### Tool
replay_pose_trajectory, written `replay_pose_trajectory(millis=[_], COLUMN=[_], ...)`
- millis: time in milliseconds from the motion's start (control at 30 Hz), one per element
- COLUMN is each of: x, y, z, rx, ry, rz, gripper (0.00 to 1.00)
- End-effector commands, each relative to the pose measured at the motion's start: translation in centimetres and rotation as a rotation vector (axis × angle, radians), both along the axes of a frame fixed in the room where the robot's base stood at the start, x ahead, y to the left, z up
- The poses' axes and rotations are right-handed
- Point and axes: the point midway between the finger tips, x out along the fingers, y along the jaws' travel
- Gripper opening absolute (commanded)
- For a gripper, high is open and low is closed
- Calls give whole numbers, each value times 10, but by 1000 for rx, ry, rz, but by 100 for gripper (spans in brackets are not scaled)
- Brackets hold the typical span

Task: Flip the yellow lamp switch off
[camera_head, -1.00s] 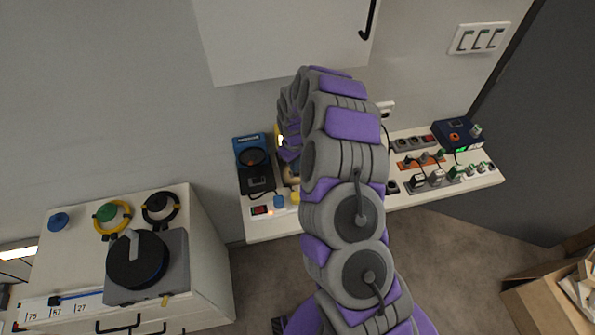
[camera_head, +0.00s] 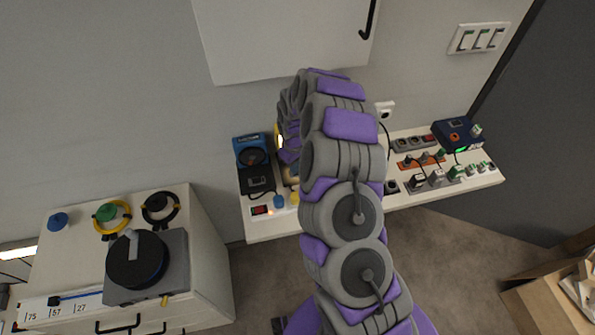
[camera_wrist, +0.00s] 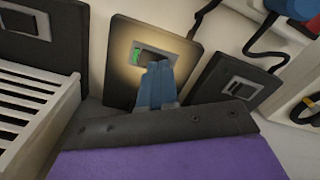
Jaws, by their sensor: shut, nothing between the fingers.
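In the wrist view, my gripper (camera_wrist: 157,84) is shut and empty, its blue fingertips close together. The tips overlap the lower edge of a switch (camera_wrist: 150,57) on a dark plate (camera_wrist: 119,70); I cannot tell if they touch it. The switch shows a green patch at its left end, and a warm yellow glow lies around it. Its rocker is partly hidden by the fingers. In the head view, a small bright yellow piece (camera_head: 278,135), perhaps the yellow lamp, shows at the left edge of my arm. My arm hides the gripper and the switch there.
A second dark switch plate (camera_wrist: 236,88) stands right of the fingers, with a black cable near it. A white slatted piece (camera_wrist: 35,115) is at the left. In the head view, the shelf (camera_head: 262,232) carries a blue-black device (camera_head: 252,150) and several plugs and sockets.

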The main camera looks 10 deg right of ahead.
Motion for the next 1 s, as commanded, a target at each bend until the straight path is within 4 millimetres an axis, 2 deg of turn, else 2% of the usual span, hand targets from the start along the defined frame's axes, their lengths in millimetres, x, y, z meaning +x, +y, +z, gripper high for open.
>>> replay_pose_trajectory(millis=[633,1000], x=[0,-1], y=[0,0], z=[-7,15], rx=[0,0], ry=[2,2], rz=[0,-1], gripper=[0,0])
